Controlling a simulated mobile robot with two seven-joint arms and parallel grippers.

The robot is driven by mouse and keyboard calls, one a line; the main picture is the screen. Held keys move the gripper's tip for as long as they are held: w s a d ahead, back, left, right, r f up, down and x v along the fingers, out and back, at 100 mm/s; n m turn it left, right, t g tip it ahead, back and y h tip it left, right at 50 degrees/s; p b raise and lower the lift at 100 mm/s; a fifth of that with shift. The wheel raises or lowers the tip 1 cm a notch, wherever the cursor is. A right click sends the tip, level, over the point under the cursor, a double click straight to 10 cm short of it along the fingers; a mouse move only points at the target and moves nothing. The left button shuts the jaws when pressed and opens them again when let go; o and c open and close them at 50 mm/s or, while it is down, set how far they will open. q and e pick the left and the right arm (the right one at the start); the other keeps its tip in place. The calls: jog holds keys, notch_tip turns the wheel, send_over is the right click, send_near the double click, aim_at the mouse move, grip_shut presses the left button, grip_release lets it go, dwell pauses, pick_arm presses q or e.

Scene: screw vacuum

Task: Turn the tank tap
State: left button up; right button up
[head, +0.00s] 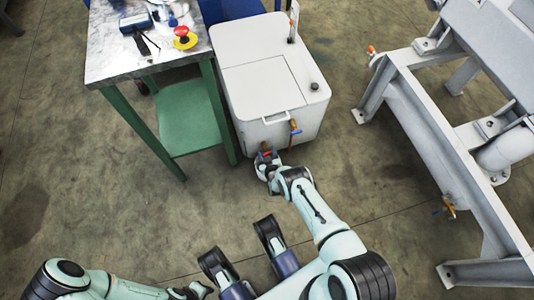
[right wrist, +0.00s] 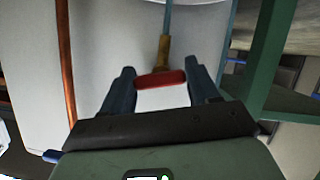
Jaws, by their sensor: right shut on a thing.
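The white tank (head: 262,85) stands on the floor in the upper middle of the head view. A tap with a red handle (right wrist: 160,79) and a brass stem (right wrist: 163,50) is low on its front. My right gripper (head: 266,156) is at this tap. In the right wrist view the right gripper (right wrist: 161,88) has its fingers at the two ends of the red handle, shut on it. The handle lies crosswise between the fingers. A second tap with a blue handle (head: 296,132) is on the tank's front, to the right. My left gripper (head: 196,290) is at the bottom edge, its fingers unclear.
A green-legged workbench (head: 110,55) stands close on the tank's left, with a red-and-yellow button (head: 184,38) and tools on top. A grey metal frame (head: 440,145) stands at the right. The floor between tank and frame is clear.

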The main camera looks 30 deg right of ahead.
jog(key=shift+d+m+y, duration=0.1)
jog(key=shift+m+y, duration=0.3)
jog(key=shift+m, duration=0.3)
pick_arm(q)
jog(key=shift+s+f, duration=0.1)
jog(key=shift+s, duration=0.1)
pick_arm(e)
jog(key=shift+m+y, duration=0.3)
jog(key=o, duration=1)
jog(key=shift+c, duration=0.2)
pick_arm(q)
jog(key=w+d+r+t+p, duration=0.1)
jog(key=w+r+t+p, duration=0.3)
jog(key=w+r, duration=0.5)
jog(key=w+p, duration=0.2)
jog(key=w, duration=0.1)
jog(key=shift+d+r+m, duration=0.15)
jog(key=shift+d+m, duration=0.2)
jog(key=shift+m, duration=0.05)
pick_arm(e)
jog(key=v, duration=1.3)
jog(key=shift+s, duration=0.35)
